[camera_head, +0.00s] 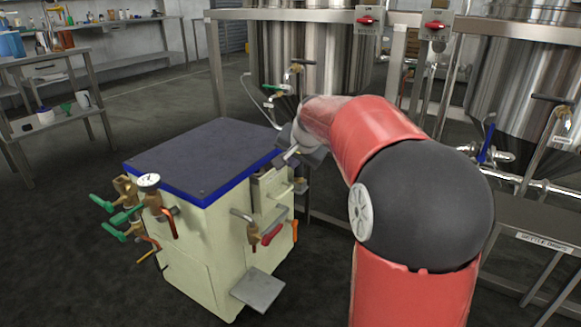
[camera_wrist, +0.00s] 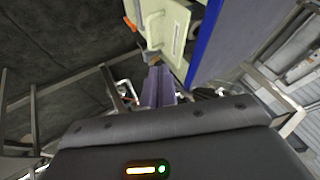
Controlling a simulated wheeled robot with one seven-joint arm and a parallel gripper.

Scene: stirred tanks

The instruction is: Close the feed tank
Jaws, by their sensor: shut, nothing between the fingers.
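Two stainless steel tanks stand at the back: one in the middle (camera_head: 310,60) and a larger one (camera_head: 545,85) at the right. I cannot tell which is the feed tank. Boxes with red handles, one left (camera_head: 367,19) and one right (camera_head: 434,26), sit on the tank frames. My gripper (camera_head: 291,153) is partly hidden by my red arm, beside the cream cabinet's back right corner. In the wrist view its fingers (camera_wrist: 158,88) are shut and empty.
The cream cabinet (camera_head: 200,240) has a dark blue-edged top, a gauge, and several green, red and orange valve handles. It also shows in the wrist view (camera_wrist: 168,28). A labelled metal bench (camera_head: 530,225) is at the right.

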